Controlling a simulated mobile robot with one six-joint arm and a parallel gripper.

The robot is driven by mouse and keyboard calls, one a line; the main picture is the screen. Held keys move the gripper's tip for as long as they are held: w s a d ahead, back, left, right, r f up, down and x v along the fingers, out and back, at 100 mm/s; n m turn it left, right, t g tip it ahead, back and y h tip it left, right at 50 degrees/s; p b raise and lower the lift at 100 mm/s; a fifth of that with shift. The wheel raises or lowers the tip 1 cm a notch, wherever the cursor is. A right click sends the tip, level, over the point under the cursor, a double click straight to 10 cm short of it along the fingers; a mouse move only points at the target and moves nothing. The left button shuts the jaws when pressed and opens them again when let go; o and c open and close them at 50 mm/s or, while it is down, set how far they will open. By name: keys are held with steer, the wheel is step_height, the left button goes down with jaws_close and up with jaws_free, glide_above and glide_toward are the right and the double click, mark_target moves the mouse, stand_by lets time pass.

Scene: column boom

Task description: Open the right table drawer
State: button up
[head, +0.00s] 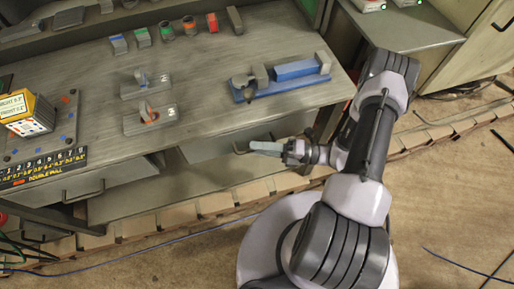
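The right table drawer (205,146) is a grey front under the front edge of the workbench, and it looks shut. Its handle (238,149) is a thin dark bar, partly hidden by my gripper. My gripper (262,147) is in front of the right part of this drawer, its fingers pointing left, close to the handle. I cannot tell whether the fingers touch the handle or how far apart they are.
The left drawer (115,178) with its handle (83,194) is under the bench's left part. The benchtop (210,100) bears a blue fixture (290,80), small grey fixtures (148,85) and a yellow box (30,115). A cabinet (475,50) stands at the right. Blue cables lie on the floor.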

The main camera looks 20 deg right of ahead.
steer(key=shift+w+a, duration=0.15)
steer(key=shift+a, duration=0.2)
jaws_close()
stand_by(1.2)
